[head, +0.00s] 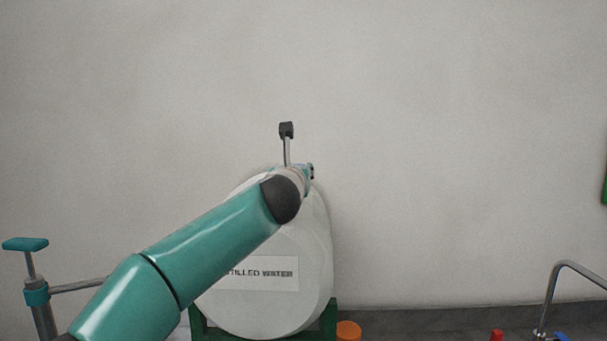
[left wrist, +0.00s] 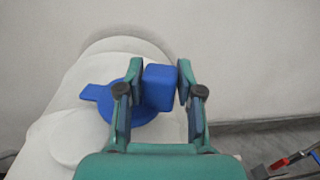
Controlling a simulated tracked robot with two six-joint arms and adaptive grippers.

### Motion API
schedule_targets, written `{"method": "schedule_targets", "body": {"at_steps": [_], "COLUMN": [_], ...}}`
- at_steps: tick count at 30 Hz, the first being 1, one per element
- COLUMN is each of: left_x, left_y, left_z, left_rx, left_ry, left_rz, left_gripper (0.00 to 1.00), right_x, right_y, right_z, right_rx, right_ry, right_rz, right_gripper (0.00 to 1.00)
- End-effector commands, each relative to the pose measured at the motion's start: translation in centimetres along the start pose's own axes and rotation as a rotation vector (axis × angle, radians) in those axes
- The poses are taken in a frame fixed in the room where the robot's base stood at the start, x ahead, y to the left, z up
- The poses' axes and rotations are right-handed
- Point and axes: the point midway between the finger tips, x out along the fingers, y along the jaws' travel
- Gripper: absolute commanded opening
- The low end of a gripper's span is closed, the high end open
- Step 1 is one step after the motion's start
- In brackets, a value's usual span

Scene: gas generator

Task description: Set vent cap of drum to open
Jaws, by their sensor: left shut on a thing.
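A white drum (head: 310,290) labelled "...TILLED WATER" lies on its side with its round end facing me in the head view. In the left wrist view the drum's white top (left wrist: 60,105) carries a blue vent cap (left wrist: 159,85). The cap has a round base, a raised block and a tab pointing left. My left gripper (left wrist: 160,80) has one finger on each side of the raised block and is shut on it. In the head view my left arm crosses the drum's front, and the fingers and cap are hidden. My right gripper is not in view.
The drum rests in a green stand (head: 328,322) close to a plain grey wall (head: 450,120). A teal-handled post (head: 30,262) stands at left. An orange round cap (head: 348,330) is beside the stand. A bent metal pipe (head: 555,285) is at right.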

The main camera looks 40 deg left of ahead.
Motion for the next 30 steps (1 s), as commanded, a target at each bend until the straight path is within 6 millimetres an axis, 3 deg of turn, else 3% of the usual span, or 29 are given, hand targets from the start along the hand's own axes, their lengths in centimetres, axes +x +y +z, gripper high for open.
{"method": "schedule_targets", "body": {"at_steps": [7,8,12,23,30], "left_x": [0.0,0.0,0.0,-0.3,-2.5], "left_y": [0.1,0.1,0.1,0.1,0.1], "left_z": [-0.4,-0.4,-0.3,-0.2,-0.1], "left_rx": [0.003,0.003,0.003,0.001,0.002], "left_ry": [0.009,0.009,0.007,0.004,0.004], "left_rz": [0.006,0.007,0.006,0.004,0.003], "left_gripper": [0.0,0.38,0.58,0.58,0.58], "right_x": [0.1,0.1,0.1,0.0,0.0], "right_y": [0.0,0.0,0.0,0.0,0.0], "right_z": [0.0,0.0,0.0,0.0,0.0], "right_rx": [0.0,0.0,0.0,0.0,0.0], "right_ry": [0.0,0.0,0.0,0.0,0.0], "right_rz": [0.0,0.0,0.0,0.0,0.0], "right_gripper": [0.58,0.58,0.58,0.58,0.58]}}
